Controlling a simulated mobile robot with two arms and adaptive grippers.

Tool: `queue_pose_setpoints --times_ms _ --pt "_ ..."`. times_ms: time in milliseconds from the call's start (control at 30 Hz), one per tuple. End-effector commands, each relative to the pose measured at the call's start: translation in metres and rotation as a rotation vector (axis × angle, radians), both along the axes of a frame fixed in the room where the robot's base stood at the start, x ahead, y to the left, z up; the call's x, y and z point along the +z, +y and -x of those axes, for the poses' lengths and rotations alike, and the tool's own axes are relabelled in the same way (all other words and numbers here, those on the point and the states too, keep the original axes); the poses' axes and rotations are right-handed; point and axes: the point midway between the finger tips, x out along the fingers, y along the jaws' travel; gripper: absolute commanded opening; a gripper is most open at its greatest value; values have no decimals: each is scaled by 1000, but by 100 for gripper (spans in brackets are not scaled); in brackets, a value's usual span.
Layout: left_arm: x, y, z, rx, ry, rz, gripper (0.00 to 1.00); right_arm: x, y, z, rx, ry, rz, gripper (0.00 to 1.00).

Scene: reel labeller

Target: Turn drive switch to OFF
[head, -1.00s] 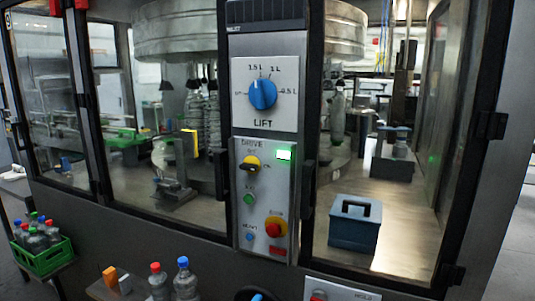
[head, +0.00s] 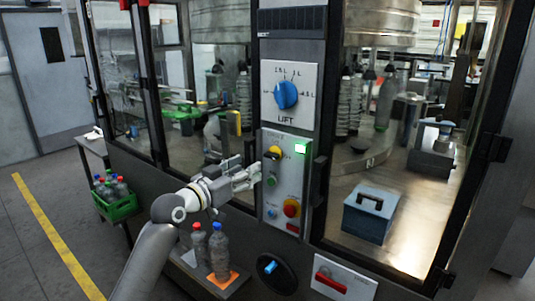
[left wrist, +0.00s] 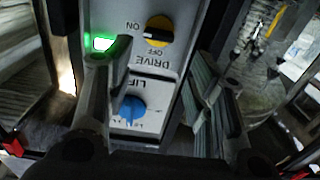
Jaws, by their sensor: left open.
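The drive switch (head: 273,153) is a yellow round knob with a black handle on the grey control panel (head: 285,205). In the left wrist view the drive switch (left wrist: 158,30) appears upside down, with its handle lying level and ON lettered at its left and OFF below it. A green light (head: 301,148) beside it is lit. My left gripper (head: 254,175) is open and empty just left of the panel, apart from the switch. Its fingers (left wrist: 157,64) spread either side of the DRIVE lettering in the wrist view. My right gripper is not in view.
The blue LIFT dial (head: 286,95) is above the switch. A red-and-yellow stop button (head: 291,208) and small green and blue buttons are below. Bottles (head: 219,255) stand on a shelf under my left arm. Door handles and glass frames flank the panel.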

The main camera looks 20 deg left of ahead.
Motion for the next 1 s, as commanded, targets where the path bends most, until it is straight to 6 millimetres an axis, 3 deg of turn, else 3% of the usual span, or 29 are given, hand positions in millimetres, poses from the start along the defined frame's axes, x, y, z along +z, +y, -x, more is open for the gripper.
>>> queue_pose_setpoints --times_ms 300,600,1000 --pt "2 -15 -40 1 4 4 49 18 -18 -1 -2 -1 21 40" --pt "0 -29 -78 1 4 3 49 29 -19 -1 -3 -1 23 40" --pt "-2 -36 -98 1 4 1 49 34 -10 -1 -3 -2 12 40"
